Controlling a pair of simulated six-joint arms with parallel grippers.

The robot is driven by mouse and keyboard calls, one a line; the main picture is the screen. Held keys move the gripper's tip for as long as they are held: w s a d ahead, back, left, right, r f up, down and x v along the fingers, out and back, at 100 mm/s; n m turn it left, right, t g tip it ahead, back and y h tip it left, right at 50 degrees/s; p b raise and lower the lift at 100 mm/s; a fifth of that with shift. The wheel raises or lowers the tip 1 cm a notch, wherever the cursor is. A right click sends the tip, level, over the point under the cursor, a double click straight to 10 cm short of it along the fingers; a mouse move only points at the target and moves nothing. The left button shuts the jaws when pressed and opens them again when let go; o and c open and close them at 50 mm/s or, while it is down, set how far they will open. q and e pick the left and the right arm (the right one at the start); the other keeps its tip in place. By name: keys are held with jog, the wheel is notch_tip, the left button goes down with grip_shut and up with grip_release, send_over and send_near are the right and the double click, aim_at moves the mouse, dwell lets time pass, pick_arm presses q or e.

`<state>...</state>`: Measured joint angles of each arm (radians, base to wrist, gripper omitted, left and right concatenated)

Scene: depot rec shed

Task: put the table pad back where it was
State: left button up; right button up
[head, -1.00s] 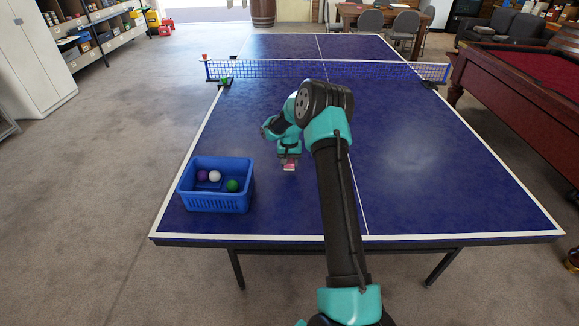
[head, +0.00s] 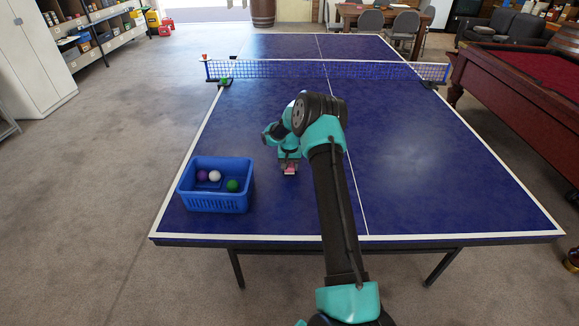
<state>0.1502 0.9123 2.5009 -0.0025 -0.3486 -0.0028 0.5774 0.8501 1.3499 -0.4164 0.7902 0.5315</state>
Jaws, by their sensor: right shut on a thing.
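My right gripper (head: 289,171) points down, low over the near left half of the blue table (head: 410,160). It is shut on a small pink and pale thing, which I take to be the table pad (head: 290,170). Most of the pad is hidden by the jaws, and I cannot tell whether it touches the table top. The gripper is to the right of the blue basket (head: 215,202) and apart from it. My left gripper is not in view.
The basket holds a purple ball (head: 202,175), a white ball (head: 214,175) and a green ball (head: 232,185). The net (head: 330,69) crosses the table farther back, with a small green thing (head: 225,81) by its left post. The table's right half is clear.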

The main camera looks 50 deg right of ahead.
jog(key=shift+f, duration=0.15)
jog(key=o, duration=0.9)
notch_tip(320, 180, up, 12)
jog(key=shift+r, duration=0.2)
dwell(0.6)
